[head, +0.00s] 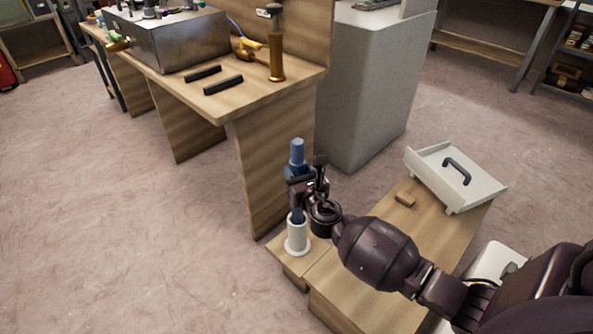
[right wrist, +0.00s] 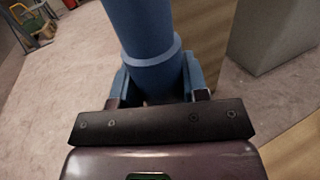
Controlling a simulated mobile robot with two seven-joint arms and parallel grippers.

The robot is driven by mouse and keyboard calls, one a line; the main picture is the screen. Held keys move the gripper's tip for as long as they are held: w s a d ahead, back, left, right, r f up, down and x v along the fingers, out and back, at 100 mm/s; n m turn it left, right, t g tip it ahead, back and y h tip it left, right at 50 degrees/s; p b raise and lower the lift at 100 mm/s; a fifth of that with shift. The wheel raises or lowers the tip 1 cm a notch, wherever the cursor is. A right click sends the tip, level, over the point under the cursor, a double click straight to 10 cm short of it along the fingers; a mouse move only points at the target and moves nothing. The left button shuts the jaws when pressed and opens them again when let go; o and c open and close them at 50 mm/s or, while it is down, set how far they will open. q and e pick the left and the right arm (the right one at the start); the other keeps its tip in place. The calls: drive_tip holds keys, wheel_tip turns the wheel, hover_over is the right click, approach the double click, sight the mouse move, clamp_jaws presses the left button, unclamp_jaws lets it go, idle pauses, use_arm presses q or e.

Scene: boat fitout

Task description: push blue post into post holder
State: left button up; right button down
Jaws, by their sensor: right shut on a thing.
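The blue post (head: 297,153) stands upright at the front corner of the low wooden bench. Its lower end shows below my gripper, at the mouth of the white post holder (head: 297,240). How deep it sits inside is hidden by the holder wall. My right gripper (head: 297,180) is shut on the blue post around its middle, above the holder. In the right wrist view the post (right wrist: 145,30) and its collar rise between the two blue finger pads. My left gripper is not in view.
A taller wooden workbench (head: 245,97) stands just behind the post. A grey cabinet (head: 372,95) is behind. Floor to the left is clear.

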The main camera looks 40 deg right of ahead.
use_arm(q)
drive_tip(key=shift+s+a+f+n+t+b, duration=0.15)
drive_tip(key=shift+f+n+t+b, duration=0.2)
drive_tip(key=shift+b, duration=0.75)
use_arm(e)
wheel_tip(320, 180, down, 3)
drive_tip(key=shift+r, duration=0.1)
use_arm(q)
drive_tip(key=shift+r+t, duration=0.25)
use_arm(e)
drive_tip(key=shift+f, duration=0.25)
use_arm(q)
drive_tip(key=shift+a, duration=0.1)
use_arm(e)
drive_tip(key=shift+f, duration=0.1)
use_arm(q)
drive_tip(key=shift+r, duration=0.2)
use_arm(e)
drive_tip(key=c, duration=0.6)
unclamp_jaws()
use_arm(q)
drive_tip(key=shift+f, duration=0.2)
use_arm(e)
drive_tip(key=shift+o, duration=0.3)
